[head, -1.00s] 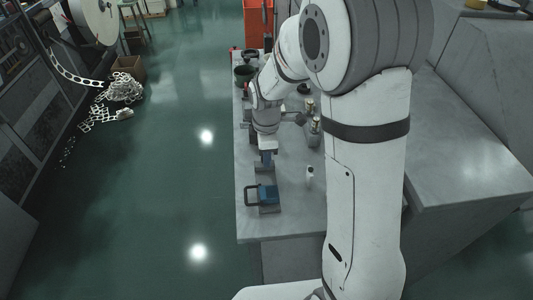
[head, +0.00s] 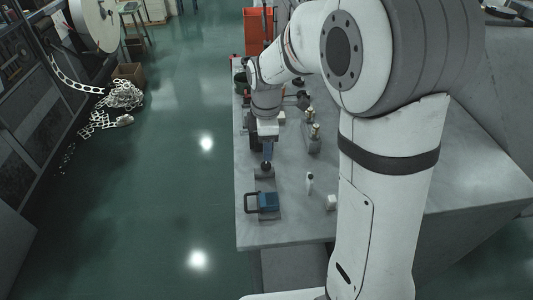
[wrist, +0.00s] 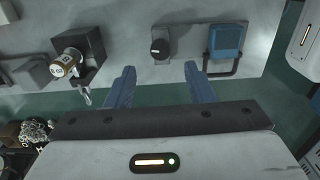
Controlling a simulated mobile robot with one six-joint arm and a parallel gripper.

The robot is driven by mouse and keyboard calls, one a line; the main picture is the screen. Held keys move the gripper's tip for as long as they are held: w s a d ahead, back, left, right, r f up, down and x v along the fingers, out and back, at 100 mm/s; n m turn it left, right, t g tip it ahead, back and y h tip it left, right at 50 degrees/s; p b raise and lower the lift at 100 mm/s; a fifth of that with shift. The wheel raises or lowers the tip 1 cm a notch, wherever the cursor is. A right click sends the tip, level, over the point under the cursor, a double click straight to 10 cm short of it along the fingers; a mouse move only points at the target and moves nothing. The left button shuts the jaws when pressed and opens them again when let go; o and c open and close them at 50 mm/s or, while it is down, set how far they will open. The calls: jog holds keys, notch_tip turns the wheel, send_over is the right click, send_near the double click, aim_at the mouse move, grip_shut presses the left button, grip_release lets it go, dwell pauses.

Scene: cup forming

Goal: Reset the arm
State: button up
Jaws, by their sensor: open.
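My arm reaches over the grey table (head: 290,225) from the right in the head view. My gripper (head: 267,152) points down above the table's left part, just behind a black knob on a grey base (head: 264,171). In the wrist view my gripper (wrist: 158,72) has its two blue fingers wide apart with nothing between them. The black knob (wrist: 160,48) shows beyond the gap between the fingertips, apart from them. My upper arm hides much of the table's right side.
A blue block with a black handle (head: 268,202) sits near the front left edge. A small bottle (head: 309,183), a white block (head: 331,202) and gold-topped cylinders (head: 314,130) stand to the right.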

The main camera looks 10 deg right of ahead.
jog(key=shift+r, duration=0.5)
jog(key=shift+s+d+r, duration=0.1)
jog(key=shift+s, duration=0.05)
jog(key=s+d+r+m+t, duration=0.1)
jog(key=s+d+m, duration=0.3)
jog(key=s+m, duration=0.5)
jog(key=s+d+r+m+t, duration=0.1)
jog(key=s+d+r+m, duration=0.3)
jog(key=s+m, duration=0.5)
jog(key=shift+s+d+r+t, duration=0.25)
jog(key=shift+s+d+t, duration=0.2)
jog(key=shift+d, duration=0.2)
dwell(1.8)
